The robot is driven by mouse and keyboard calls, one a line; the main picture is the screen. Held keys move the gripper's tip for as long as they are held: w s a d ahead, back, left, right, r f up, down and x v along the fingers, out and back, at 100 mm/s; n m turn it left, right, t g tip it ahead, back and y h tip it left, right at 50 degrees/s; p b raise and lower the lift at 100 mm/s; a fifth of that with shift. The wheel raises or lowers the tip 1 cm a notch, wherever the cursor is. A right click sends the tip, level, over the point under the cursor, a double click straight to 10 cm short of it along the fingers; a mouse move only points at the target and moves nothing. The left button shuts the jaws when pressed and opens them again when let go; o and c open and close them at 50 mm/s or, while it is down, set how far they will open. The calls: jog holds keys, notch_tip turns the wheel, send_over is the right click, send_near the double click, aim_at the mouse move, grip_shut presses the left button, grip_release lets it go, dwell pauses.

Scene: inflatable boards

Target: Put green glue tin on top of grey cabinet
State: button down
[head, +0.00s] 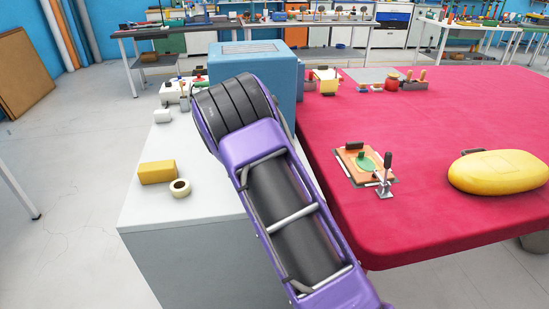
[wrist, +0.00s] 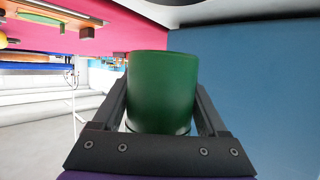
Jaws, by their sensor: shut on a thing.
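A green tin (wrist: 162,90) fills the middle of the wrist view, between the two fingers of my gripper (wrist: 162,72). The gripper is shut on it. In the head view my purple arm reaches forward over the grey cabinet and hides the gripper and tin. The grey cabinet (head: 185,262) stands at the left of the red table, with a pale top. I cannot tell how high the tin is above the cabinet top.
On the cabinet are a yellow block (head: 157,172), a tape roll (head: 180,188), a white block (head: 162,116) and small tools at the back. A large blue box (head: 268,62) stands behind my arm. The cabinet's front left is clear.

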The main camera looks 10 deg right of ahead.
jog(key=shift+f, duration=2.7)
jog(key=shift+f, duration=0.3)
grip_release()
jog(key=shift+f+b, duration=0.1)
jog(key=shift+b, duration=0.4)
